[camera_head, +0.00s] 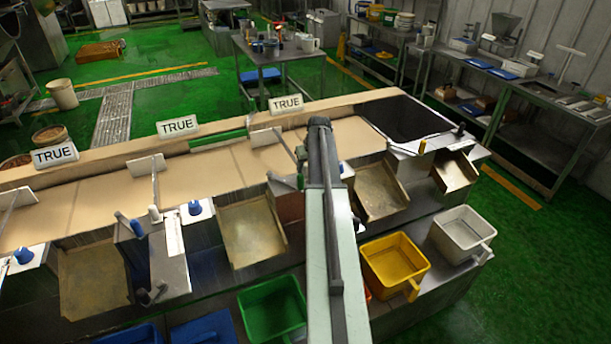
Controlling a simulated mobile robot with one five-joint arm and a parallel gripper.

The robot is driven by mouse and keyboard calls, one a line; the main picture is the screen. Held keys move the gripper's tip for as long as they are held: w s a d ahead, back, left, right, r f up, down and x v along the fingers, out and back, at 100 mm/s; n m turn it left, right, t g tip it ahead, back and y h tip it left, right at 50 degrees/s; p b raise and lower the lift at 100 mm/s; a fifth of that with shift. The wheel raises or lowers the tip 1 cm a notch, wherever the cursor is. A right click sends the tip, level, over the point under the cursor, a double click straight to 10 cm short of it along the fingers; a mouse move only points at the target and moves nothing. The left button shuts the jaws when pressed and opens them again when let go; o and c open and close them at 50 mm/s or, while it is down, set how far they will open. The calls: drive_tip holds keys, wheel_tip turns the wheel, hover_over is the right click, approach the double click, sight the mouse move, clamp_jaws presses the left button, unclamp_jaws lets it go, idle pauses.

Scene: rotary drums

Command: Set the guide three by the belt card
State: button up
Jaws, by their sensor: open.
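White guide plates stand on the belt: one at the left edge (18,198), one near the middle (147,164) and one below the right card (266,137). The right plate's thin rod runs down toward my arm. My gripper (319,126) is at the dark far end of my arm, right of this rod; it is open, and its fingertips are hard to make out.
Metal chutes (252,234) slope off the belt's front. Below are a green bin (272,310), a yellow bin (396,263) and a white bin (463,235). Blue knobs (195,208) and upright levers (130,225) stick up along the front edge. A dark opening (405,118) is at the belt's right end.

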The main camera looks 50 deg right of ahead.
drive_tip(key=shift+w+f, duration=0.2)
drive_tip(key=shift+f, duration=0.25)
drive_tip(key=shift+r, duration=0.15)
clamp_jaws()
drive_tip(key=shift+s, duration=0.1)
idle(0.8)
